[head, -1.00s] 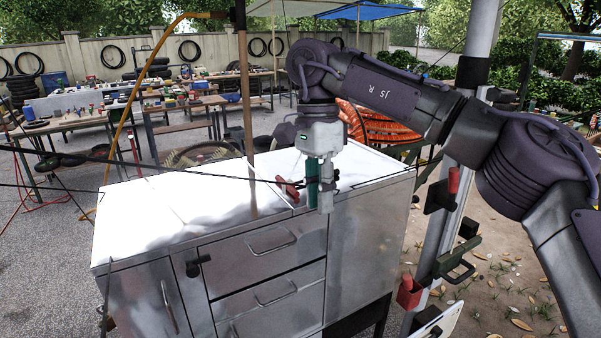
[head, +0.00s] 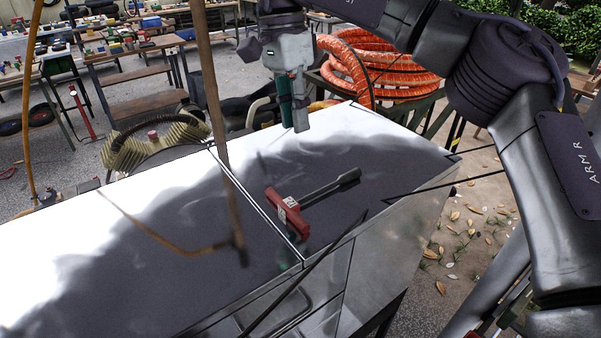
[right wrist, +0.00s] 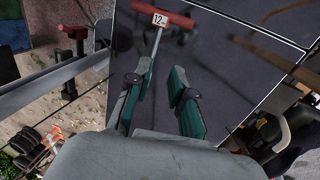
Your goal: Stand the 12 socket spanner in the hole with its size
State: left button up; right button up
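The 12 socket spanner (head: 291,213) lies flat on the cart's top, with a red T-handle, a white label and a grey shaft pointing back right. In the right wrist view its label (right wrist: 160,19) reads 12, and its shaft runs down towards the gap between the fingers. My right gripper (head: 296,128) hangs fingers-down above the back of the cart top, apart from the spanner. In the right wrist view the two green-padded fingers (right wrist: 160,92) are apart with nothing gripped. My left gripper is not in view. I cannot make out a hole marked 12.
The metal cart top (head: 120,235) is mostly bare, with a seam across it and dark shadows. A coiled orange hose (head: 375,70) lies behind it. A brown upright pole (head: 209,90) stands before the workbenches. A red-topped item (right wrist: 74,32) shows left in the right wrist view.

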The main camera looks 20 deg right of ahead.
jog(key=b, duration=0.1)
send_near(303, 198)
jog(key=f, duration=0.2)
jog(key=shift+d+f, duration=0.4)
jog(key=shift+s+a+f+p, duration=0.1)
jog(key=shift+s+f+p, duration=0.15)
jog(key=shift+f, duration=0.15)
jog(key=shift+s+f+p, duration=0.1)
jog(key=shift+f+p, duration=0.15)
jog(key=shift+f, duration=0.2)
jog(key=p+x, duration=0.1)
jog(key=x, duration=0.2)
jog(key=shift+s+f, duration=0.1)
jog(key=shift+f, duration=0.3)
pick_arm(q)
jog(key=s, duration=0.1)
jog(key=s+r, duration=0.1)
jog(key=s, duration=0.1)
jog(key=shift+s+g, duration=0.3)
pick_arm(e)
jog(key=shift+a, duration=0.1)
grip_shut()
